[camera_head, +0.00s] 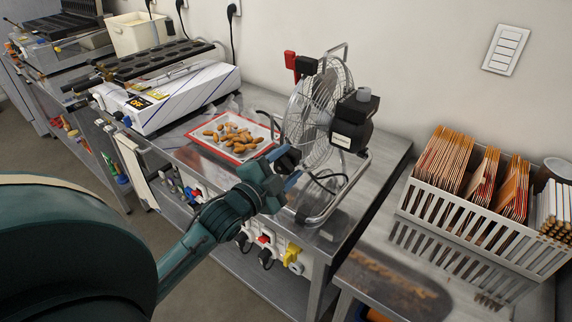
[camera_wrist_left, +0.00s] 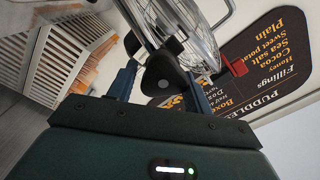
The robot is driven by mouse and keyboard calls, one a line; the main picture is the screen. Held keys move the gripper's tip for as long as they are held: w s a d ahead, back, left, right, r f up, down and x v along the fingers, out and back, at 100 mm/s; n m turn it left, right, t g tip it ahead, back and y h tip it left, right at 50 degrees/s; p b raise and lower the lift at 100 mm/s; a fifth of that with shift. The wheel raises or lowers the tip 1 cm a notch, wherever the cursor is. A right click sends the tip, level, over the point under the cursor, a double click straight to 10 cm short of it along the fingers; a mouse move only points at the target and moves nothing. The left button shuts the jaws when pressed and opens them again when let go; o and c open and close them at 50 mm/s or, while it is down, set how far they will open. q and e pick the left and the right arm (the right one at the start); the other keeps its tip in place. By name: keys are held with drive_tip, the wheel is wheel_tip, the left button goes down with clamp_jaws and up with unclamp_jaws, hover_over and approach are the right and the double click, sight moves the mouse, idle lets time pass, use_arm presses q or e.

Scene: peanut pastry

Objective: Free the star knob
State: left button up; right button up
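The black, lobed star knob (camera_wrist_left: 163,76) is in the middle of the left wrist view, in front of the metal fan (camera_wrist_left: 185,30). The blue fingers of my left gripper (camera_wrist_left: 163,88) stand on either side of it, and the knob fills the space between them, so they look shut on it. In the head view, my left gripper (camera_head: 284,172) is at the lower left side of the fan (camera_head: 318,105). The knob shows there only as a dark shape (camera_head: 288,157) at the fingertips. Exact finger contact is partly hidden. My right gripper is not in view.
A red-rimmed tray (camera_head: 213,145) of nuts lies left of the fan on the metal counter (camera_head: 372,190). A white appliance (camera_head: 165,100) stands farther left. A white slotted crate (camera_head: 470,222) of packets is on the right-hand table. Sockets and plugs line the counter front below my arm.

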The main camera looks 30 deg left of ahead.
use_arm(q)
drive_tip(key=c, duration=0.6)
drive_tip(key=shift+n, duration=0.3)
drive_tip(key=n, duration=0.5)
drive_tip(key=shift+a+r, duration=0.15)
drive_tip(key=shift+a, duration=0.05)
drive_tip(key=n, duration=0.5)
drive_tip(key=shift+a+r+n, duration=0.1)
drive_tip(key=shift+a+n, duration=0.1)
drive_tip(key=shift+n, duration=0.2)
drive_tip(key=o, duration=1)
